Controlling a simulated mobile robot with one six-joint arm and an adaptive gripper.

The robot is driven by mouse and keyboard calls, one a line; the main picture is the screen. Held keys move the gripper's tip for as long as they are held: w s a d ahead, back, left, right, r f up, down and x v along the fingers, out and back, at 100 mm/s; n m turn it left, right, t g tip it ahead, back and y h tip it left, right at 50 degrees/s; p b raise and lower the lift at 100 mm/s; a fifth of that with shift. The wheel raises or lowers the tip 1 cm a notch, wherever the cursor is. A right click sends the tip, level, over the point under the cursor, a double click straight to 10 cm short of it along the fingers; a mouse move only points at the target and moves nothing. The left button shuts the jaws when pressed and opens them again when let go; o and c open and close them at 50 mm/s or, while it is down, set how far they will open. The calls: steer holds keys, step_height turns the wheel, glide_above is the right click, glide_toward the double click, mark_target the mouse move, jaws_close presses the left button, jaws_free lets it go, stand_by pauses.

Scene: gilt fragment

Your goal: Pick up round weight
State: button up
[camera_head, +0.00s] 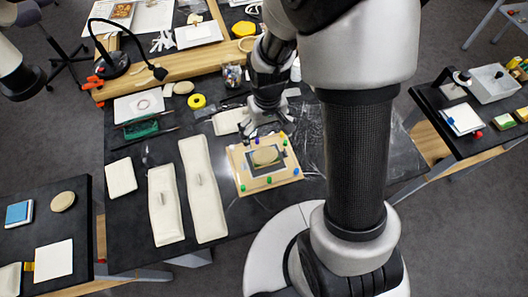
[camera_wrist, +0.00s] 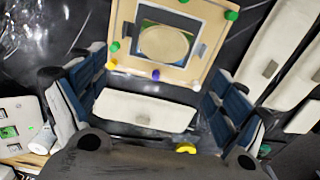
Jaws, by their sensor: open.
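A round beige weight (camera_head: 265,156) lies on a picture in the middle of a wooden board (camera_head: 243,181) with coloured pins along its edges. In the wrist view the round weight (camera_wrist: 163,44) shows at the top, beyond the fingertips. My gripper (camera_head: 266,128) is above the table, by the far edge of the board. In the wrist view my gripper (camera_wrist: 157,75) has its two fingers wide apart with nothing held between them. A white padded block (camera_wrist: 144,111) shows below, between the fingers, and is not gripped.
Two long white padded weights (camera_head: 164,204) (camera_head: 203,190) lie left of the board. A white square pad (camera_head: 121,177) lies further left. Another beige disc (camera_head: 63,201) sits on the left side table.

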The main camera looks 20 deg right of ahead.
mark_target(265, 153)
steer(key=f+b, duration=0.1)
steer(key=f, duration=0.6)
steer(key=f+b, duration=0.1)
steer(key=f, duration=0.2)
steer(key=shift+a+f+b, duration=0.3)
steer(key=shift+a+b, duration=0.05)
steer(key=shift+s+r, duration=0.1)
steer(key=shift+c, duration=0.2)
steer(key=c, duration=1.3)
